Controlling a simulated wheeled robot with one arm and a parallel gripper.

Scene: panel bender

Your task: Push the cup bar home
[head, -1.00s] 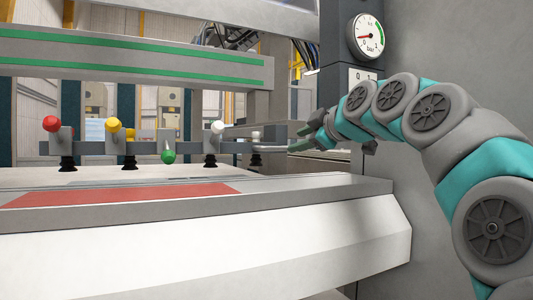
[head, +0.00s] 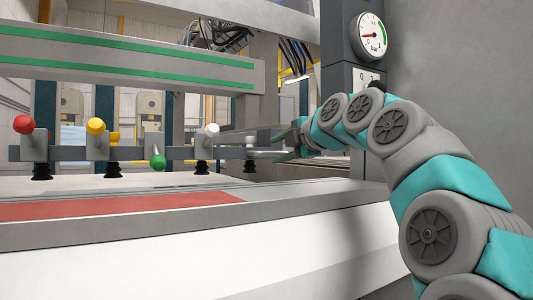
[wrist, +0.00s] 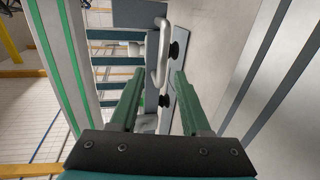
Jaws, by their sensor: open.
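The cup bar (head: 75,153) is a grey horizontal bar above the machine bed. It carries black suction cups and red, yellow, green and white knobs; the green knob (head: 157,161) points down, the others up. A pale loop handle (head: 262,152) is at its right end. My gripper (head: 281,147) is open at that end, with its fingers pointing left along the bar. In the wrist view the handle (wrist: 161,55) lies ahead of the gap between my green fingers (wrist: 160,72). I cannot tell whether the fingertips reach around it. Nothing is held.
A grey beam with green stripes (head: 130,68) spans above the bar. The bed (head: 300,190) with a red strip (head: 110,205) lies below. A grey column with a pressure gauge (head: 370,36) stands behind my arm at the right.

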